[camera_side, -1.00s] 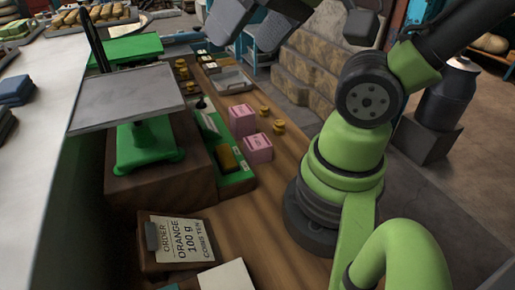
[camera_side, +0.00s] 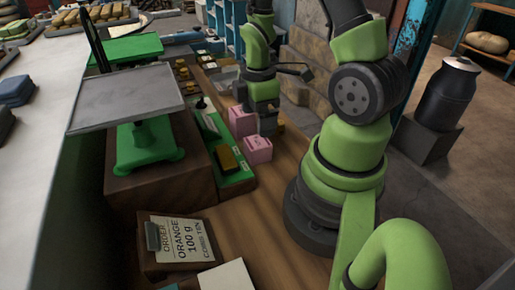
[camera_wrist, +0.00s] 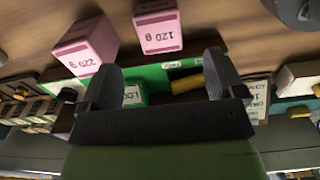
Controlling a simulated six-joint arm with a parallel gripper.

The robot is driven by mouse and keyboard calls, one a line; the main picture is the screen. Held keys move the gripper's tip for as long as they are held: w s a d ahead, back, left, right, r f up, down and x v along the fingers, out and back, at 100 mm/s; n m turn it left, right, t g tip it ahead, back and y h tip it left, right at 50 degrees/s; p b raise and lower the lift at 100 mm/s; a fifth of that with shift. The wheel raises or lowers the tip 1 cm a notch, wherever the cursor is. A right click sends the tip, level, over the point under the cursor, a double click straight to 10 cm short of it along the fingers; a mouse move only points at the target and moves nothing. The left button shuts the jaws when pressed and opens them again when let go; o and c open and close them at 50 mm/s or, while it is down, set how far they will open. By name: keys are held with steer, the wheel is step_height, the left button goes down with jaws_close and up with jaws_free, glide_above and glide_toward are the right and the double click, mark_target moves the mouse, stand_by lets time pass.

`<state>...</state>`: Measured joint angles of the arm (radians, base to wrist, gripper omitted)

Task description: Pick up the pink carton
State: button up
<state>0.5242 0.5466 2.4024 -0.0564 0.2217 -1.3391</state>
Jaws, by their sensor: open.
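Two pink cartons stand on the wooden bench beside the green tray. In the side view, one carton (camera_side: 242,121) is farther back and the other carton (camera_side: 258,150) is nearer the camera. In the wrist view, one is labelled 220 g (camera_wrist: 88,45) and the other 120 g (camera_wrist: 158,28). My gripper (camera_side: 267,126) is low over the bench just right of the cartons, and partly hides the gap beside them. In the wrist view, my gripper (camera_wrist: 162,65) has its fingers wide apart with no carton between them.
The green tray (camera_side: 238,178) holds a yellow bar (camera_side: 227,158). A scale with a grey plate (camera_side: 125,100) stands on a wooden block to the left. Bare bench lies in front of the cartons.

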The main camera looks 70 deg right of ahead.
mark_target(257, 141)
steer(key=shift+f, duration=4.75)
steer(key=shift+w, duration=0.1)
steer(key=c, duration=1.1)
steer(key=shift+o, duration=0.2)
steer(key=shift+r, duration=0.1)
